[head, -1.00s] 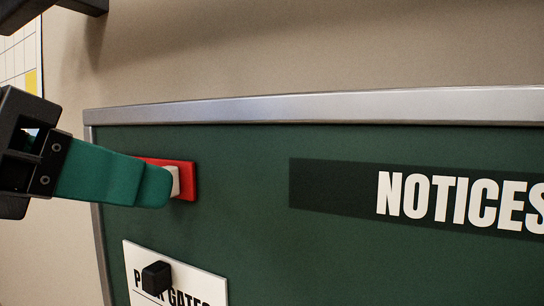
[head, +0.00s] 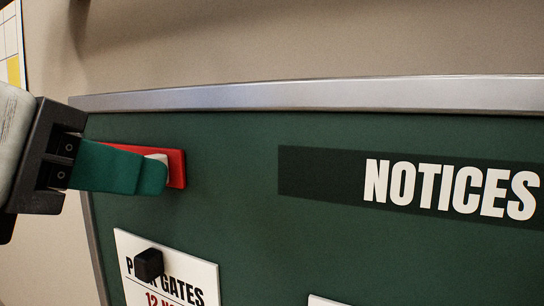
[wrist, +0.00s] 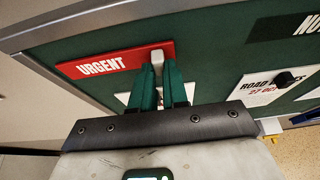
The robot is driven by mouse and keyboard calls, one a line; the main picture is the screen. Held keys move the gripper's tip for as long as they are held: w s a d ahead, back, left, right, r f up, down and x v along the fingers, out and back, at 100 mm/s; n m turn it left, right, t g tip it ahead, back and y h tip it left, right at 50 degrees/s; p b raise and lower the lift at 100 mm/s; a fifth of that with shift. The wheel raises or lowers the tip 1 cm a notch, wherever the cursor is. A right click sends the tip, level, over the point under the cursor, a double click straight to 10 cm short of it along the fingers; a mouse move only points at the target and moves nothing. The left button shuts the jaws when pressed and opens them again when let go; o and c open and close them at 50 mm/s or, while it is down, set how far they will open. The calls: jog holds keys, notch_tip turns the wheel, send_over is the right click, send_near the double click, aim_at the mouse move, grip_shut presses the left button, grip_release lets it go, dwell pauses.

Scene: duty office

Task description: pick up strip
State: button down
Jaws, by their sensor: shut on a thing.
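The strip (wrist: 105,66) is red with the word URGENT in white, on the upper left part of the green notice board. The gripper also shows in the head view (head: 157,176), reaching in from the left. I cannot tell whether the strip touches the board.
The green board (head: 350,260) has a silver frame (head: 330,95) along its top. A NOTICES label (head: 330,182) is to the right. A white PARK GATES card (head: 180,280) with a black block (head: 149,264) sits just below the gripper.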

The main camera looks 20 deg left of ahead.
dwell(0.3)
jog(key=r+b+v, duration=0.2)
jog(key=b+v, duration=0.1)
jog(key=v, duration=1.3)
jog(key=shift+w, duration=0.35)
jog(key=shift+f, duration=0.15)
dwell(0.4)
